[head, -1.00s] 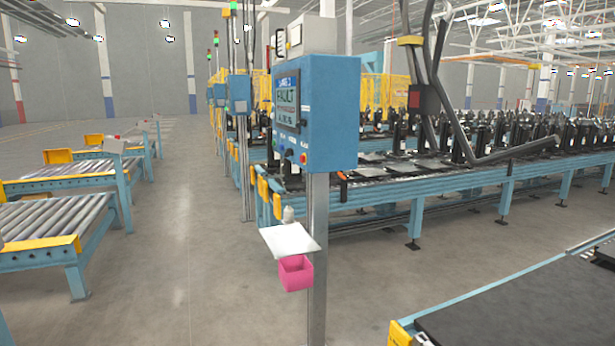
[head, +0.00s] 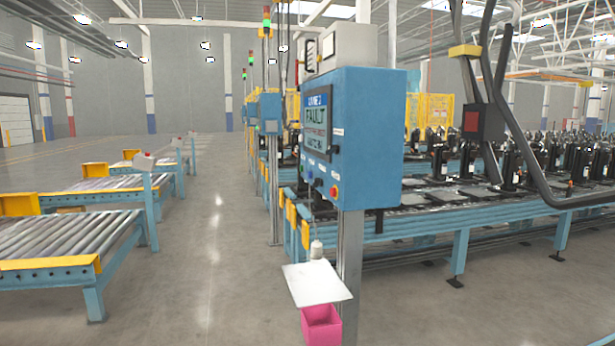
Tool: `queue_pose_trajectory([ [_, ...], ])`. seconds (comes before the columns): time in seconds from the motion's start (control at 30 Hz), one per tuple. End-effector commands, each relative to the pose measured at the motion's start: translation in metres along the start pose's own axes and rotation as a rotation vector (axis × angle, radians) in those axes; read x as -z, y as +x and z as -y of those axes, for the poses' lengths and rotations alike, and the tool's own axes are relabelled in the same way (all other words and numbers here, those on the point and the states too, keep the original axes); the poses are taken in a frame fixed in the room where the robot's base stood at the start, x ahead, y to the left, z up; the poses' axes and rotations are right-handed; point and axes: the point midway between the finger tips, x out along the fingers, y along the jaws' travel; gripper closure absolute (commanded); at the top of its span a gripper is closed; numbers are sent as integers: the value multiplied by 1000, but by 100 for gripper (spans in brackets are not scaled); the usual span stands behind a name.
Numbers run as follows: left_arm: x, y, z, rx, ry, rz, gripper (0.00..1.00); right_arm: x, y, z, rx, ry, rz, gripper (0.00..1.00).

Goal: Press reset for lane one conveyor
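A blue control box (head: 365,135) is mounted on a grey post right of the middle. Its left-facing panel has a screen (head: 317,123) with a "LANE 1"-like heading and the word FAULT. Below the screen is a row of small buttons, including a blue one (head: 309,174) and a red one (head: 334,191). Their labels are too small to read, so I cannot tell which is reset. Neither of my grippers is in view.
A white shelf (head: 316,284) and a pink bin (head: 321,325) stick out from the post below the box. Roller conveyors (head: 68,235) stand at the left. A blue-framed line with black compressors (head: 510,165) runs behind at the right. Open grey floor (head: 205,250) lies between.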

Motion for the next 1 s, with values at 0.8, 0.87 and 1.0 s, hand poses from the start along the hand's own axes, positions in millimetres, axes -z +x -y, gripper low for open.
queue_pose_trajectory([
  [0.8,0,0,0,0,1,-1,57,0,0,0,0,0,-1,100],
  [0.87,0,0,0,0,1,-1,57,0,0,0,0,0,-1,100],
  [1.0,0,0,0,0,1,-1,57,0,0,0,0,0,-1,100],
])
